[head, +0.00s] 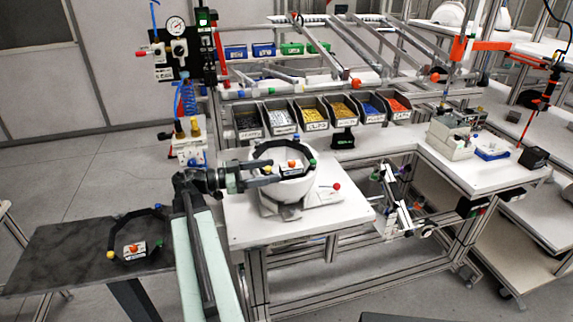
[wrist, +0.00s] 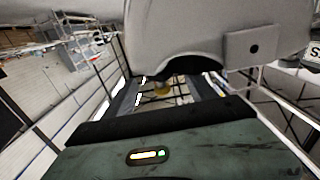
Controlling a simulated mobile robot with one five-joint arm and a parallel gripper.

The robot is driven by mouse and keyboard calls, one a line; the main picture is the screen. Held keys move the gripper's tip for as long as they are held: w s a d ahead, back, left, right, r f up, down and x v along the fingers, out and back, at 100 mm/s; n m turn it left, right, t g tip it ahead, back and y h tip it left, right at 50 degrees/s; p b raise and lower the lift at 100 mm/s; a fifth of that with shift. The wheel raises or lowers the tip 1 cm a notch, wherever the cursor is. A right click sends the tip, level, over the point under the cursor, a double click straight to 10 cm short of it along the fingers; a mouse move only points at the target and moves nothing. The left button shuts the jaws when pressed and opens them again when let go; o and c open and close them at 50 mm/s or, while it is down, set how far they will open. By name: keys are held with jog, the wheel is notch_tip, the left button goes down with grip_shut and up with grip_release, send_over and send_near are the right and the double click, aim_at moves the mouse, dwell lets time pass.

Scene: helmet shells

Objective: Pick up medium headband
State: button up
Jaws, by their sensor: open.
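One dark headband (head: 112,238) lies on the dark side table at the left, with yellow, red and green knobs and a white label around an orange part. Another dark headband (head: 300,145) sits at the top of a white helmet shell (head: 284,188), with similar knobs. The labels are too small to read, so I cannot tell which headband is medium. My gripper (head: 272,173) is open at the left side of the shell, just below the headband's left edge.
The shell stands on a white workbench (head: 345,212). Several bins of small parts (head: 311,114) line its back. The dark side table (head: 50,255) has free room left of its headband. A white counter (head: 480,175) with fixtures stands at the right.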

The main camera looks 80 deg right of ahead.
aim_at(280, 169)
jog(key=x, duration=0.6)
grip_shut()
